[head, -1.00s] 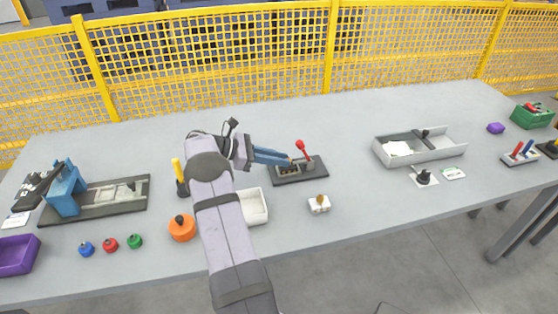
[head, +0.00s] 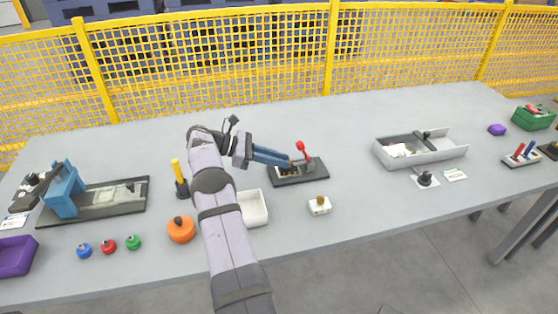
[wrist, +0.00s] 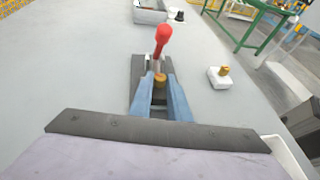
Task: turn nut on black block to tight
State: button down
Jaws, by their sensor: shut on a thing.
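The black block (head: 312,174) is a dark base on the table with a red-knobbed lever (head: 301,148) standing on it. In the wrist view the black block (wrist: 137,75) lies ahead of me, with the red lever (wrist: 163,36) beyond the fingertips. A brass-coloured nut (wrist: 160,80) sits on the block between my blue fingertips. My gripper (head: 290,161) reaches in from the left and is shut on this nut; it also shows in the wrist view (wrist: 160,83). The fingers partly hide the nut's sides and the near part of the block.
A small white block with a brass piece (head: 320,206) stands in front of the black block. A white tray (head: 265,210) is near my arm, and a grey tray (head: 440,155) is further right. A yellow-handled tool (head: 179,175) stands left. The table behind the block is clear.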

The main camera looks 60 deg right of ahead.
dwell(1.5)
dwell(0.4)
jog(key=c, duration=1.7)
grip_release()
jog(key=shift+o, duration=0.2)
jog(key=shift+r, duration=0.1)
notch_tip(320, 180, up, 10)
jog(key=p, duration=0.1)
